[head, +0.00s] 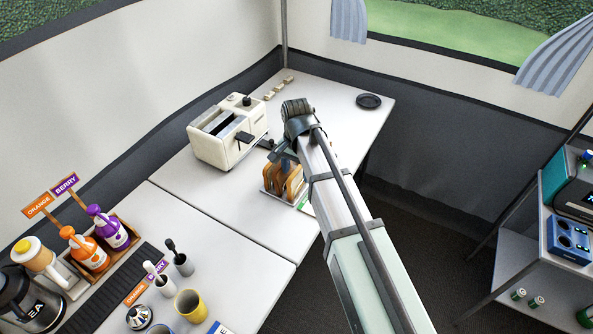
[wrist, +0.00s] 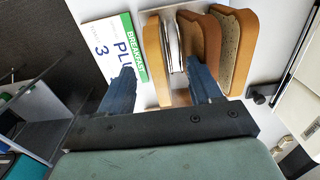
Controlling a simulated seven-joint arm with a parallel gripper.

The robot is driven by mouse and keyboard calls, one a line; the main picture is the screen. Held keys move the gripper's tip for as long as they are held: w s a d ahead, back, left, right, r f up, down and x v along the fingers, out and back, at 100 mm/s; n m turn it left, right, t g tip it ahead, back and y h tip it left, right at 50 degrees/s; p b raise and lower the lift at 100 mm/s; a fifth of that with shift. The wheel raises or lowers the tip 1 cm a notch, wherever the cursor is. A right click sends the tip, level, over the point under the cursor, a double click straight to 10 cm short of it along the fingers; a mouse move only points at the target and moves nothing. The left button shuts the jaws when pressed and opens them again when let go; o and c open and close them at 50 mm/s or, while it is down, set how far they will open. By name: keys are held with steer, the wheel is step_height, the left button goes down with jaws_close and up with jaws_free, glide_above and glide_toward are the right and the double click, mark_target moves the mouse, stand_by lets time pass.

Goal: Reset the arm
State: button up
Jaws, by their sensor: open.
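My gripper (wrist: 163,85) is open in the wrist view, its two blue fingers apart. It hangs over a rack (head: 303,200) of toast on the white table. In the wrist view the right finger overlaps a bread slice (wrist: 203,45) and the left finger lies over the green and white breakfast card (wrist: 117,48). I cannot tell whether the fingers touch anything. In the head view my arm hides the fingertips and part of the rack, and the bread slices (head: 284,182) show beside the arm.
A cream toaster (head: 221,136) stands just behind and left of the rack. A black plate (head: 368,101) lies at the table's far right corner. Bottles, cups and a flask (head: 38,295) crowd the near left. A shelf (head: 513,262) stands at right. The table between rack and cups is clear.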

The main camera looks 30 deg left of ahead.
steer(key=shift+r, duration=3.15)
steer(key=s+d+f+g, duration=0.3)
steer(key=s+d+f, duration=0.2)
steer(key=s+d, duration=0.4)
steer(key=s+d+f+m+g, duration=0.1)
steer(key=s+d+f+g, duration=0.15)
steer(key=d+f, duration=2.6)
steer(key=s+d+f+n+g, duration=0.1)
steer(key=s+d+f, duration=1.2)
steer(key=s+f, duration=0.2)
steer(key=shift+s+f, duration=0.15)
steer(key=shift+s, duration=0.6)
